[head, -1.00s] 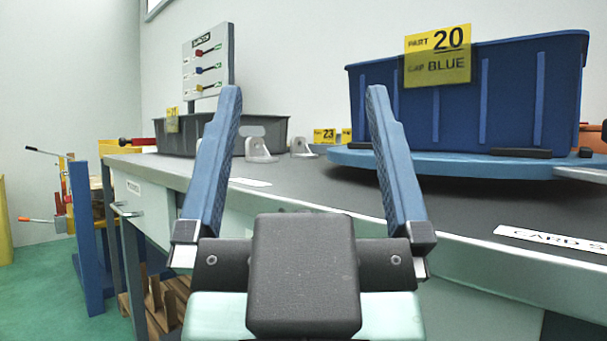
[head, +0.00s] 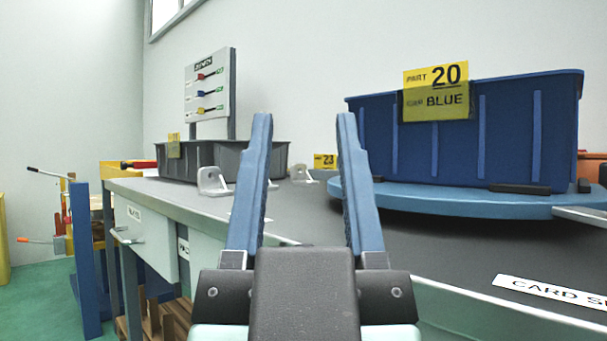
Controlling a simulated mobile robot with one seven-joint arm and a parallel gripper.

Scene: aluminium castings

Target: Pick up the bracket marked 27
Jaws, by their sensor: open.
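One bracket (head: 213,181) is left of my gripper's left finger, in front of the grey bin. The other bracket (head: 301,174) shows farther back, between my fingers. No number 27 can be read on either bracket or on any card in view. My gripper (head: 304,120) is open and empty, its two blue fingers pointing up and away over the bench. It appears apart from both brackets.
A blue bin (head: 512,130) with a card reading part 20 blue stands on a round blue turntable (head: 440,196) at right. A grey bin (head: 270,158) stands at back left. A yellow card 23 (head: 325,161) is behind the far bracket. Bench top at front right is mostly clear.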

